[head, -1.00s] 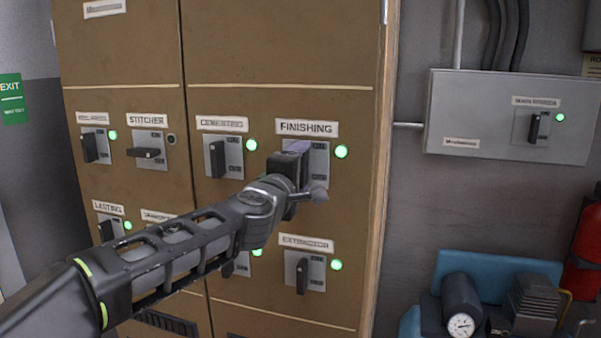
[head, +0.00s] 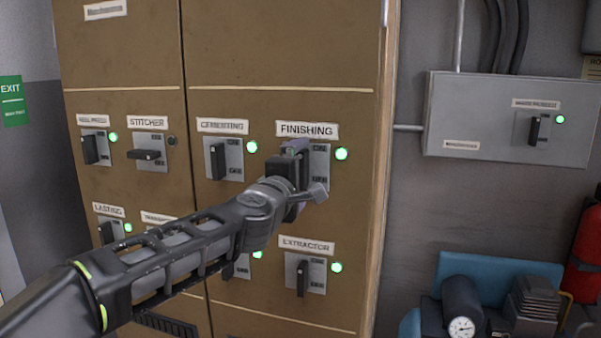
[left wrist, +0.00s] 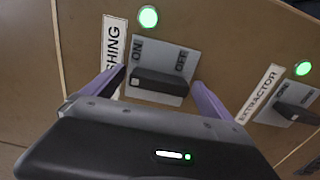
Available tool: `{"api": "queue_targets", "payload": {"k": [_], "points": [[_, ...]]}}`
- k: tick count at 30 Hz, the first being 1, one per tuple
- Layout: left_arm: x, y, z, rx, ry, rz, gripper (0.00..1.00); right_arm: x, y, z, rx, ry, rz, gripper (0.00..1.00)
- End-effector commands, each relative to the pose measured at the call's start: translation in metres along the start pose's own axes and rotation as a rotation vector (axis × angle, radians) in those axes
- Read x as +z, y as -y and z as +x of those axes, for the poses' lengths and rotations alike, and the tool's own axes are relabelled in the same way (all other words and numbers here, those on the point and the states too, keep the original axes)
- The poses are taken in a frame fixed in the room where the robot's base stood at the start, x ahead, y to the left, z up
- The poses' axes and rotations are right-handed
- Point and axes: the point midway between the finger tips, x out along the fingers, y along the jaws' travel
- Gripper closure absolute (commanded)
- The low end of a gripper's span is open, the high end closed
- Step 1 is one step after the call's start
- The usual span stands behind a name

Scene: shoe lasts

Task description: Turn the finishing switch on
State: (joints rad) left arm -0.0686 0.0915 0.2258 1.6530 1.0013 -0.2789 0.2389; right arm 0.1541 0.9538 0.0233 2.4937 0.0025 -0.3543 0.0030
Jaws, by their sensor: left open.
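The finishing switch (head: 319,163) is on the brown cabinet under its FINISHING label (head: 307,130), and its green lamp (head: 341,154) is lit. In the head view my left gripper (head: 296,177) covers its handle. In the left wrist view the black handle (left wrist: 160,82) lies along the line from ON to OFF, upright on the cabinet like the extractor's handle. My left gripper is open, with one purple finger beyond each end of the handle. I cannot tell if either finger touches it. My right gripper is not in view.
The extractor switch (head: 304,272) is below and the cementing switch (head: 223,158) to the left, both with lit green lamps. The stitcher switch (head: 147,154) has a level handle and a dark lamp. A grey box (head: 480,120) is on the wall to the right.

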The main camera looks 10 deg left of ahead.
Motion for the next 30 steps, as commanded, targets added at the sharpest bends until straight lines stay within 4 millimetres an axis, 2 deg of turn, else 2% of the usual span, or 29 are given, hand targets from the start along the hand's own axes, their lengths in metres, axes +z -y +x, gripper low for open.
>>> {"api": "queue_targets", "payload": {"k": [8,22,30], "points": [[0.000,-0.001,-0.007,0.002,0.000,0.001,0.04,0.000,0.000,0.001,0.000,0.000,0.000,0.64],[0.000,-0.001,-0.073,0.002,-0.001,0.001,0.04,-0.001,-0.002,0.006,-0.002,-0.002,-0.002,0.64],[0.000,0.000,-0.078,0.000,0.000,0.000,0.04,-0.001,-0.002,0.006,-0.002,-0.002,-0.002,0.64]]}}
